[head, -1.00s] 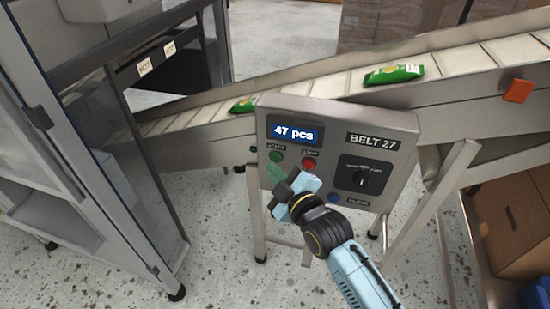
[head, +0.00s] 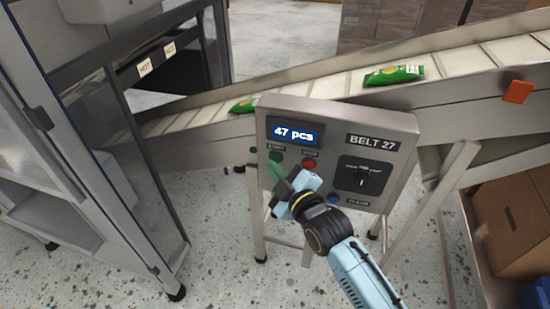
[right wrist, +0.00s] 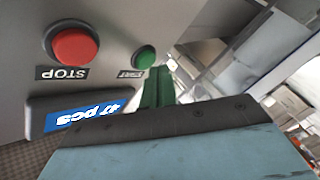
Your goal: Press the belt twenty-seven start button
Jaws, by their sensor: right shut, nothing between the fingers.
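The belt 27 control box (head: 400,130) is grey, with a blue display reading 47 pcs. Its green start button (head: 275,156) sits under the display at the left, partly covered by my fingers in the head view. In the right wrist view, the round green start button (right wrist: 145,57) stands clear beside its START label. My right gripper (head: 274,169) is shut and empty, its green fingertips close to the start button. The fingers also show in the right wrist view (right wrist: 158,82), pointing toward the panel beside the button. I cannot tell whether they touch it. My left gripper is not in view.
A red stop button (head: 309,165) is right of start. A black selector knob (head: 360,176) and blue button (head: 333,198) are further right. Behind, an inclined conveyor (head: 460,95) carries green packets (head: 394,75). A glass-sided cabinet (head: 150,170) stands left.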

